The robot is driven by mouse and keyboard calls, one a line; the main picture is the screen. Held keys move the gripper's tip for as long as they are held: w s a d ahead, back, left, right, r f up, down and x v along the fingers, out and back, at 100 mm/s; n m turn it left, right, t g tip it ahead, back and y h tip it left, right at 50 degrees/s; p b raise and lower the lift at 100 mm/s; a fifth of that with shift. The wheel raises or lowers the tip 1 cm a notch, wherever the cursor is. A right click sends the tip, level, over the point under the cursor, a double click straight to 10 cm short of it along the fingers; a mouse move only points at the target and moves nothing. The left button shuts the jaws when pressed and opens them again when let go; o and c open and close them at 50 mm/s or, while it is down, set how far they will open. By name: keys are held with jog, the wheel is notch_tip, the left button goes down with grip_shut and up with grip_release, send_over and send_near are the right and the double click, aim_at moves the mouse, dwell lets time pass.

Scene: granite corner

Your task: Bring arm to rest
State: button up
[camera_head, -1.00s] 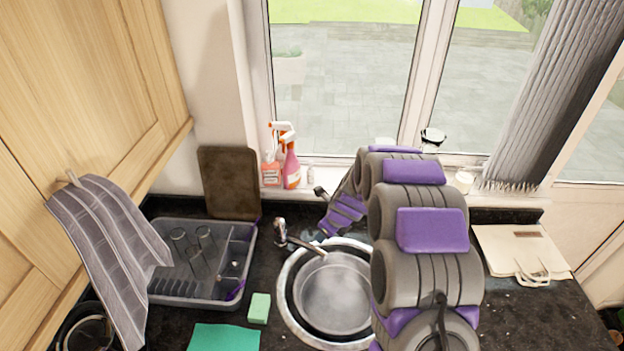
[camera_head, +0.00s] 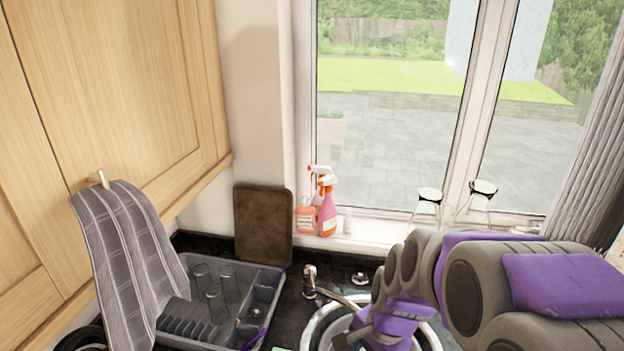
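My arm, with grey links and purple pads, fills the lower right of the head view. It bends over the sink (camera_head: 322,322). My gripper (camera_head: 345,340) is at the arm's far end, low in the picture over the sink area. Its fingertips are small and partly cut off by the lower edge, so I cannot tell whether it is open or shut. Nothing is clearly seen in it.
A grey dish rack (camera_head: 262,300) with several glasses stands left of the tap (camera_head: 311,283). A brown board (camera_head: 263,225) leans on the wall. Spray bottles (camera_head: 327,208) and glass vessels (camera_head: 482,200) stand on the windowsill. A striped towel (camera_head: 135,260) hangs from the cupboard (camera_head: 120,100).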

jog(key=s+d+f+n+g+h+b, duration=0.1)
jog(key=s+n, duration=0.4)
jog(key=s, duration=0.5)
jog(key=s+d+f+n+g+h+b, duration=0.1)
jog(key=s+d+f+n+b, duration=0.2)
jog(key=s, duration=0.7)
jog(key=n+b, duration=0.2)
jog(key=b, duration=0.1)
jog(key=shift+s+f+n, duration=0.2)
jog(key=shift+s+n, duration=0.1)
jog(key=shift+s, duration=0.1)
jog(key=shift+a, duration=0.1)
dwell(0.5)
